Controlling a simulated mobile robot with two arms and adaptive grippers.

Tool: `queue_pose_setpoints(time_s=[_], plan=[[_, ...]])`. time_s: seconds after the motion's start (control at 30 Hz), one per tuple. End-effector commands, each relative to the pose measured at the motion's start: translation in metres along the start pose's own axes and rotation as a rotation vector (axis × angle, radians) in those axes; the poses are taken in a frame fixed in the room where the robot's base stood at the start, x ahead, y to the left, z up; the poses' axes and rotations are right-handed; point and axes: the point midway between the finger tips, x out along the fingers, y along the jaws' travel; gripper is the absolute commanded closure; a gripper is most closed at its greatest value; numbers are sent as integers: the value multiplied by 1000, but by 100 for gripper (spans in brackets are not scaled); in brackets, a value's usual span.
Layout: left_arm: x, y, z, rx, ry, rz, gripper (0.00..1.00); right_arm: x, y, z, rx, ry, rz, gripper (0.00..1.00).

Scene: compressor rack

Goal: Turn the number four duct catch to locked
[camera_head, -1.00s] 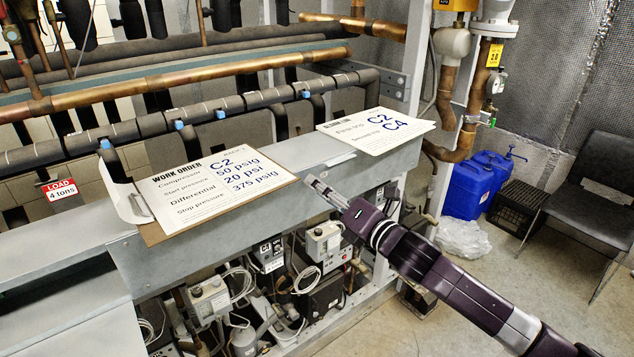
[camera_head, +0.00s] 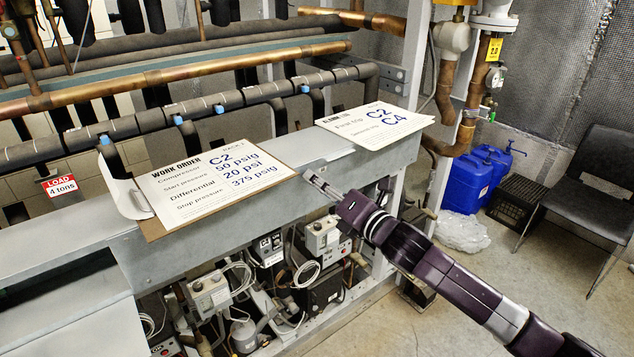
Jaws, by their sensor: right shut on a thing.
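The long grey metal duct (camera_head: 250,222) runs across the front of the rack below two signs. My right gripper (camera_head: 309,176) reaches in from the lower right. Its narrow fingers are at the duct's upper front edge, just right of the work order clipboard's corner. They are shut on a small part at the duct, which the fingers hide. I cannot make out a catch, its number or its position. My left gripper is not in view.
The work order clipboard (camera_head: 212,180) and a second sign (camera_head: 375,124) lie on the duct. Compressors and control boxes (camera_head: 322,235) crowd below it. Pipes (camera_head: 150,86) run behind. Blue containers (camera_head: 468,183) and a chair (camera_head: 590,178) stand right; floor (camera_head: 440,315) is free.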

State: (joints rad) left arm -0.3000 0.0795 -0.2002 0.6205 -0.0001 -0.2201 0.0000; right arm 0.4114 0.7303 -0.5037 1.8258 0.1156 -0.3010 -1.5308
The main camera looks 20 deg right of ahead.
Motion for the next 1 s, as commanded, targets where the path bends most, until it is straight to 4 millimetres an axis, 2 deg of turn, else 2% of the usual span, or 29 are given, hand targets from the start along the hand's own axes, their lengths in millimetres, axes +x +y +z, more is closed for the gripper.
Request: queue_pose_setpoints(time_s=[0.37,1.0], plan=[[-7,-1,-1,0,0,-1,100,0,0,1,163,0,0,100],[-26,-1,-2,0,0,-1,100,0,0,1,760,-1,8,100]])
